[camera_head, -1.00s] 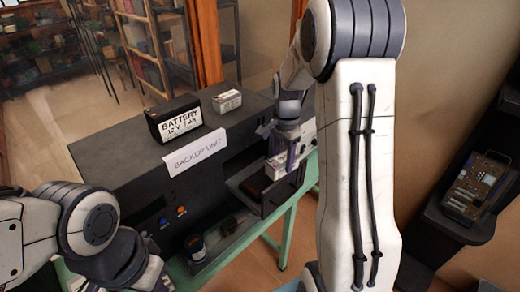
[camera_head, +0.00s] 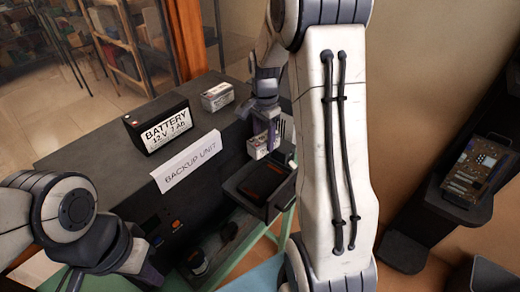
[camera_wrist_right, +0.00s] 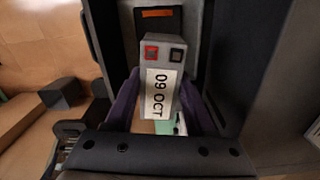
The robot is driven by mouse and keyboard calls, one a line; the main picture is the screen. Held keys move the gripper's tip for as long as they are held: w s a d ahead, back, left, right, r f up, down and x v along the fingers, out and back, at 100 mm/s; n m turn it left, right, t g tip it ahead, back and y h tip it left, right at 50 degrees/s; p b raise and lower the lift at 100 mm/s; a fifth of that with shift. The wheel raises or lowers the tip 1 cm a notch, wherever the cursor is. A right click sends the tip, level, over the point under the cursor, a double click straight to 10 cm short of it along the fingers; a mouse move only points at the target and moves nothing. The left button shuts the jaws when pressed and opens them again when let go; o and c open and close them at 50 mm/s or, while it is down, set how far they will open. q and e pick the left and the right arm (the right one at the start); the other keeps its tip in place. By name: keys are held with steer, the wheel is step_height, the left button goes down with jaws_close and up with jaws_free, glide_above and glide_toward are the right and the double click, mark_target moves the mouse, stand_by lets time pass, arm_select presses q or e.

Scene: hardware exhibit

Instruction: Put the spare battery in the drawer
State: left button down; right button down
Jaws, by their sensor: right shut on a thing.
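A small grey battery (camera_wrist_right: 158,92) with a red and a black terminal and a "09 OCT" label is held between the fingers of my right gripper (camera_wrist_right: 160,112) in the right wrist view. In the head view this battery (camera_head: 261,146) hangs under my right gripper (camera_head: 266,122), which is shut on it, over the back part of the open drawer (camera_head: 249,201). A dark thing with an orange patch (camera_head: 262,181) lies in the drawer. My left gripper (camera_head: 110,281) is at the lower left edge, mostly hidden, away from the drawer.
A device (camera_head: 475,168) stands on a ledge at the right.

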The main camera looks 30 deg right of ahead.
mark_target(263, 151)
steer(key=shift+s+f, duration=0.25)
steer(key=shift+f, duration=0.35)
steer(key=f+b, duration=0.2)
steer(key=f, duration=0.1)
steer(key=shift+w+a+f, duration=0.1)
steer(key=shift+w+f, duration=0.1)
steer(key=shift+f, duration=0.1)
step_height(263, 151, down, 7)
steer(key=b, duration=0.6)
steer(key=shift+s+f, duration=0.1)
steer(key=shift+f, duration=0.7)
steer(key=shift+f+b, duration=0.5)
steer(key=shift+b, duration=0.1)
steer(key=shift+c, duration=0.8)
jaws_free()
